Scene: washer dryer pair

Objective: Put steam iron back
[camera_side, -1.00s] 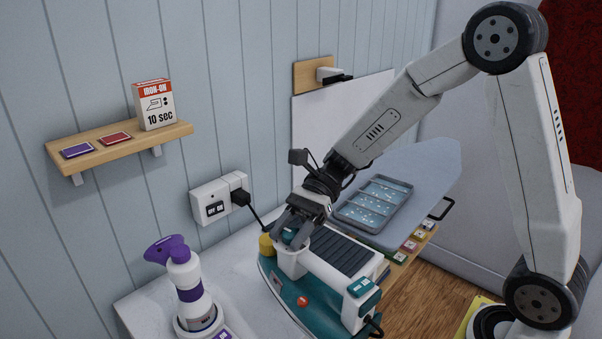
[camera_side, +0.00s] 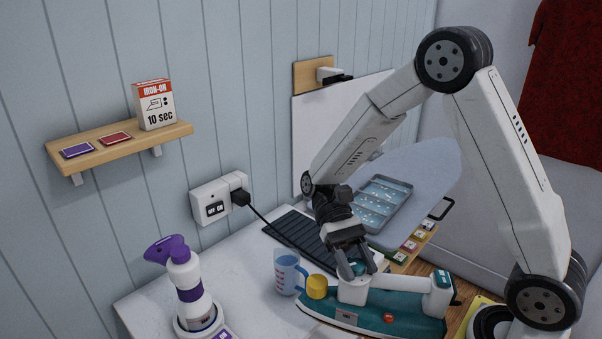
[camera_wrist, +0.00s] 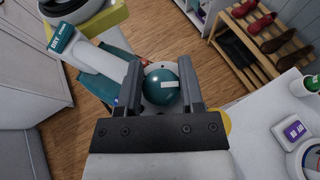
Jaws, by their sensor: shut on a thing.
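The teal and white steam iron (camera_side: 405,304) is at the front of the side view, its tip toward the left and its handle end toward the right. My gripper (camera_side: 357,266) is shut on the round teal knob on top of it. In the wrist view the knob (camera_wrist: 163,92) sits between both fingers, with the white handle (camera_wrist: 97,62) to the left. A yellow cap (camera_side: 316,287) shows at the iron's tip end. A black ribbed mat (camera_side: 292,229) lies on the white counter behind. The iron's underside and its height above the surface cannot be told.
A blue measuring jug (camera_side: 287,273) stands close left of the iron. A purple-topped spray bottle (camera_side: 188,285) stands further left. A cord runs from the wall socket (camera_side: 219,199). The ironing board (camera_side: 427,165) carries a grey tray (camera_side: 381,203). The mat looks bare.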

